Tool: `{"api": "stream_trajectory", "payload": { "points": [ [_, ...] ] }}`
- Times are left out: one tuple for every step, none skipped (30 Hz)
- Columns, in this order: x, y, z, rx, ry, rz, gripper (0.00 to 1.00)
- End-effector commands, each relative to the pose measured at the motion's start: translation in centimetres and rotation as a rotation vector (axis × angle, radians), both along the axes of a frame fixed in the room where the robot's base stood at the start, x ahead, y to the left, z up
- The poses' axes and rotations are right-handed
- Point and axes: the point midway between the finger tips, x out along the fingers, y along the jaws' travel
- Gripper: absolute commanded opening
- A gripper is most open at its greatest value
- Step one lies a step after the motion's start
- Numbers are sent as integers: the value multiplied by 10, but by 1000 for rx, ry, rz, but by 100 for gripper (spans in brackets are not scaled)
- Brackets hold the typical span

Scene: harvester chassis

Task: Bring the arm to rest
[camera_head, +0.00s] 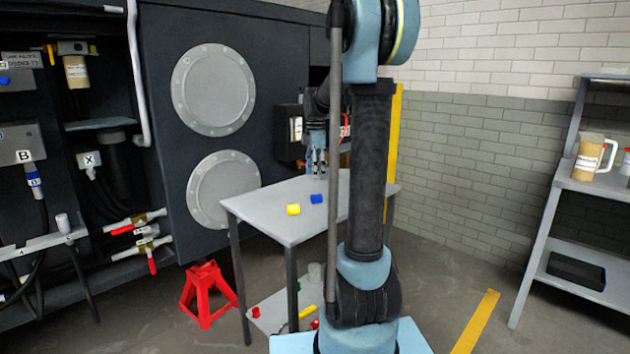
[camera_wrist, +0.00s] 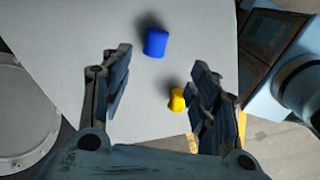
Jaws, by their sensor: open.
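My gripper (camera_head: 318,160) hangs over the far part of a grey table (camera_head: 270,220) in the head view, beyond my arm's upright link. In the wrist view my gripper (camera_wrist: 158,95) has its two fingers spread wide apart with nothing between them. A blue cap-like piece (camera_head: 316,198) and a yellow one (camera_head: 293,210) lie on the table top. In the wrist view the blue piece (camera_wrist: 155,42) is ahead of the fingers, and the yellow piece (camera_wrist: 177,100) is close beside the right finger. My arm hides part of the table's right side.
A dark chassis wall (camera_head: 160,100) with round covers stands behind and left of the table. A red jack stand (camera_head: 208,293) is on the floor by the table leg. A shelf with a jug (camera_head: 588,157) stands at right. Open floor lies between the table and the shelf.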

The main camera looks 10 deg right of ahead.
Motion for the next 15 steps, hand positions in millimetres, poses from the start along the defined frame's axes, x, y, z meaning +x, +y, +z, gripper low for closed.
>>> {"api": "stream_trajectory", "payload": {
  "points": [
    [0, 0, 1, 0, 0, 0, 55],
    [0, 0, 2, 0, 0, 0, 55],
    [0, 0, 2, 0, 0, 0, 55],
    [0, 0, 2, 0, 0, 0, 55],
    [0, 0, 2, 0, 0, 0, 55],
    [0, 0, 2, 0, 0, 0, 55],
    [0, 0, 2, 0, 0, 0, 55],
    [0, 0, 2, 0, 0, 0, 55],
    [0, 0, 2, 0, 0, 0, 55],
    [0, 0, 2, 0, 0, 0, 55],
    [0, 0, 2, 0, 0, -1, 55],
    [-1, 0, 2, 0, -1, -5, 55],
    [-3, 0, 2, 0, -1, -10, 55],
    [-6, 0, 2, 0, -2, -19, 55],
    [-11, 0, 2, 0, -4, -37, 55]
  ]
}}
